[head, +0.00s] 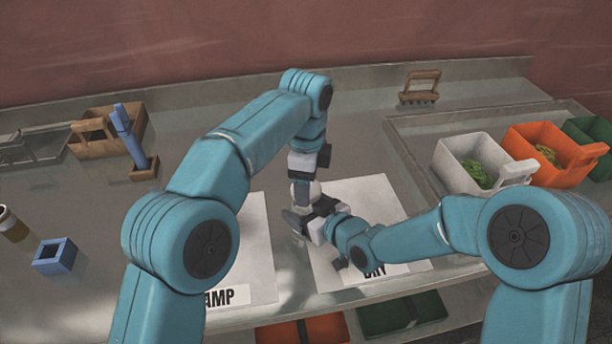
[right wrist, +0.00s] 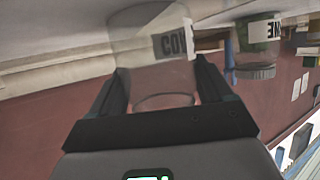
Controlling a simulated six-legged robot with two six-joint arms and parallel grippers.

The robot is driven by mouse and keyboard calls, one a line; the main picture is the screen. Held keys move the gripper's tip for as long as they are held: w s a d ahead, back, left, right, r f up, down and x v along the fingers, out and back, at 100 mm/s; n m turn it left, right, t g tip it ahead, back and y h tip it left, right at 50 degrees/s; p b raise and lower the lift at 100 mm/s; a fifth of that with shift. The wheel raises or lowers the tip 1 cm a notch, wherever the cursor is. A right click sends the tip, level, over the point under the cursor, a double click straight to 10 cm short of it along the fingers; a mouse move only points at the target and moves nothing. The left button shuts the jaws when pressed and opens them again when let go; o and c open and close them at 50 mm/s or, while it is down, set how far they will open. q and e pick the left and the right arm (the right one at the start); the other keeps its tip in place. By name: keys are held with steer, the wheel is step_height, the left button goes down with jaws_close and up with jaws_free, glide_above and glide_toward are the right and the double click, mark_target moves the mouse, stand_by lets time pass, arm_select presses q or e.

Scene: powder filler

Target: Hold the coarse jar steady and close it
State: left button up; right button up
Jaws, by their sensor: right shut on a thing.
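The coarse jar (right wrist: 160,72) is clear, with a white label whose first letters show in the right wrist view. It stands between the two fingers of my right gripper (right wrist: 163,98), which is shut on it. In the head view my right gripper (head: 305,218) reaches in low from the right, between the two white sheets. My left gripper (head: 303,178) points down from above, right over the same spot. The arms hide most of the jar there. I cannot tell the left fingers' opening, nor make out a lid.
White sheets lie left (head: 258,240) and right (head: 365,200), one marked DRY. White (head: 452,160), orange (head: 575,178) and green (head: 590,133) bins stand right. A wooden box (head: 82,148), blue holder (head: 55,257) and brown jar (head: 14,228) are left.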

stand_by(0.5)
arm_select(q)
steer(key=shift+f, duration=0.9)
steer(key=shift+f, duration=0.55)
arm_select(e)
jaws_close()
arm_select(q)
steer(key=m, duration=1.6)
